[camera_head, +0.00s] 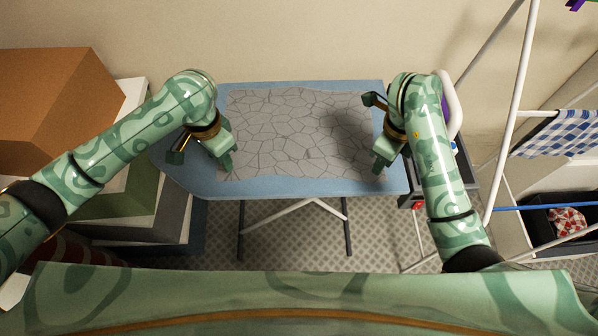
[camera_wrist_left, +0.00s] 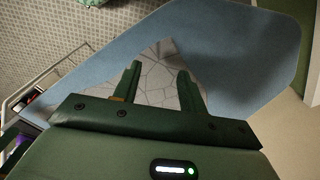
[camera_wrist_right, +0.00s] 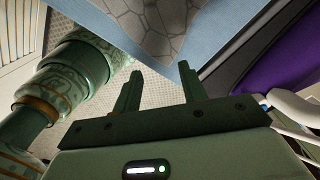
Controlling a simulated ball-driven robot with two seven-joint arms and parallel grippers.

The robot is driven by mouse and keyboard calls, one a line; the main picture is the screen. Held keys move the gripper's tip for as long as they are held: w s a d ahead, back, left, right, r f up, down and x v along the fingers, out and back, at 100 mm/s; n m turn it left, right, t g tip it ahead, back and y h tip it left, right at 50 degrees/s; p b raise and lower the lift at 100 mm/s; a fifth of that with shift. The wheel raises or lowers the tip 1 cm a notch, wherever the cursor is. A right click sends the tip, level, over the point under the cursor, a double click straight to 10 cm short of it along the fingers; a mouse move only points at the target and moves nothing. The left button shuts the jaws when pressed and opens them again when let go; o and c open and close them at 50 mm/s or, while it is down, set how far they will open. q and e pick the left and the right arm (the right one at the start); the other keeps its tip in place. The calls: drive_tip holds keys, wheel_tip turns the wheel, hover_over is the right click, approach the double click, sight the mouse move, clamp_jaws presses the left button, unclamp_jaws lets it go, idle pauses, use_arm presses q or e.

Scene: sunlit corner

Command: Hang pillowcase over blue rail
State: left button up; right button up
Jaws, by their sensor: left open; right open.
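The pillowcase (camera_head: 290,130) is grey with a dark cracked-line pattern and lies flat on a blue ironing board. It also shows in the left wrist view (camera_wrist_left: 160,72) and the right wrist view (camera_wrist_right: 150,22). My left gripper (camera_head: 229,168) is open at the pillowcase's left edge; its fingers (camera_wrist_left: 158,85) show over a corner of the cloth. My right gripper (camera_head: 378,166) is open by the pillowcase's right edge; its fingers (camera_wrist_right: 158,85) show empty. I cannot tell whether either touches the cloth. The blue rail (camera_head: 530,207) runs across the white drying rack at the right.
The ironing board (camera_head: 300,188) stands before the wall. Boxes, including an orange-brown one (camera_head: 50,95), are stacked at the left. The white rack (camera_head: 508,115) holds a blue checked cloth (camera_head: 560,135). A dark bin with a red-and-white cloth (camera_head: 567,221) sits at the lower right.

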sight(228, 176)
use_arm(q)
wheel_tip(228, 176, down, 6)
drive_tip(key=shift+r, duration=0.1)
use_arm(e)
wheel_tip(228, 176, down, 6)
drive_tip(key=shift+r, duration=0.1)
use_arm(q)
drive_tip(key=shift+f, duration=0.35)
use_arm(e)
drive_tip(key=shift+f, duration=0.4)
use_arm(q)
drive_tip(key=shift+s, duration=0.1)
drive_tip(key=shift+c, duration=1)
use_arm(e)
drive_tip(key=shift+s+r, duration=0.1)
drive_tip(key=shift+c, duration=1)
use_arm(q)
clamp_jaws()
use_arm(e)
clamp_jaws()
use_arm(q)
drive_tip(key=shift+r, duration=0.1)
